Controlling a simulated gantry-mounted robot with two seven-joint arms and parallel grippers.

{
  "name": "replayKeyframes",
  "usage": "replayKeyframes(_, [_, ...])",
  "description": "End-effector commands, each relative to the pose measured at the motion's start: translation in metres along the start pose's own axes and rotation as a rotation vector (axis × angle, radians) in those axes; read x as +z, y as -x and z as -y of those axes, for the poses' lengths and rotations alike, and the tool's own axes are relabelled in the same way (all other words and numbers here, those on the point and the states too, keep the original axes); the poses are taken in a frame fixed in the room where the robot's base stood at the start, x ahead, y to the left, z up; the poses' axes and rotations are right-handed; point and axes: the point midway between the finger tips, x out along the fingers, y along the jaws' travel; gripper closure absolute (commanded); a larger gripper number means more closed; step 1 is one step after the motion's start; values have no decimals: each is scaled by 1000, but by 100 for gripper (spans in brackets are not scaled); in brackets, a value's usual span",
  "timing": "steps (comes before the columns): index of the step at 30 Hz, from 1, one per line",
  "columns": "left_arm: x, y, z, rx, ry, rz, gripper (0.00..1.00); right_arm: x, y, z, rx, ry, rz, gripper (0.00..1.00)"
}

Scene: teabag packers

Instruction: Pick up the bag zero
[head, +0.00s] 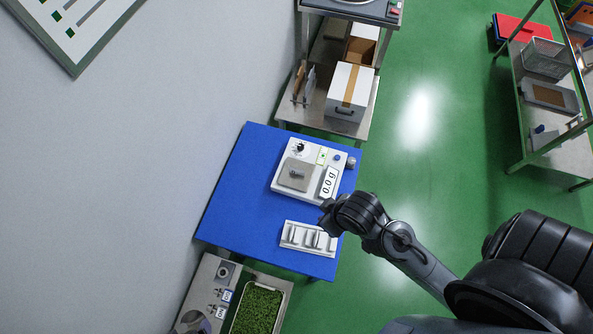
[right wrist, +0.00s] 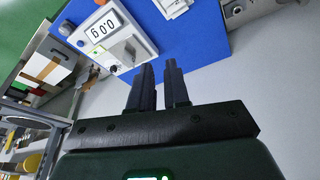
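A white slotted rack (head: 309,239) stands at the front right of the blue table (head: 235,205). Thin upright pieces stand in its slots; they are too small to tell which, if any, is bag zero. My right gripper (head: 326,217) is just above and beside the rack's right end, its tips hard to make out in the head view. In the right wrist view my right gripper (right wrist: 159,66) shows two dark fingers with a narrow gap and nothing between them. Part of the rack (right wrist: 172,6) shows at that view's top edge. My left gripper is not in view.
A white scale (head: 311,170) reading 0.0 g stands behind the rack, with a small metal piece (head: 297,174) on its grey plate. A green-filled tray (head: 257,308) is in front of the table. A metal shelf with a white box (head: 348,92) stands behind.

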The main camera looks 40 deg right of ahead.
Motion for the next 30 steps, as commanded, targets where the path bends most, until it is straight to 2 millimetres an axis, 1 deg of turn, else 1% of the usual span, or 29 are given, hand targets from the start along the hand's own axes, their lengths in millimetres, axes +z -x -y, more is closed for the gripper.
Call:
replayKeyframes(1, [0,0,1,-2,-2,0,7,0,0,0,-1,-1,0,76])
replayKeyframes(2, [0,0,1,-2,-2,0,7,0,0,0,-1,-1,0,71])
replayKeyframes(15, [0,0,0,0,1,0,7,0,0,1,-3,-4,-1,4])
replayKeyframes(16, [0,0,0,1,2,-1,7,0,0,1,-3,-4,-1,0])
replayKeyframes(24, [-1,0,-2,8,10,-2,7,-4,1,-1,1,-6,-16,0])
replayKeyframes(26, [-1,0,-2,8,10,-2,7,-8,1,0,0,-3,-40,0])
replayKeyframes(28, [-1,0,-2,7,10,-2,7,-17,0,3,-2,27,-86,0])
replayKeyframes(29, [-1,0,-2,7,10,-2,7,-20,-3,6,-4,50,-107,0])
replayKeyframes(30, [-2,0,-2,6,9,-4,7,-24,-10,12,-12,93,-133,0])
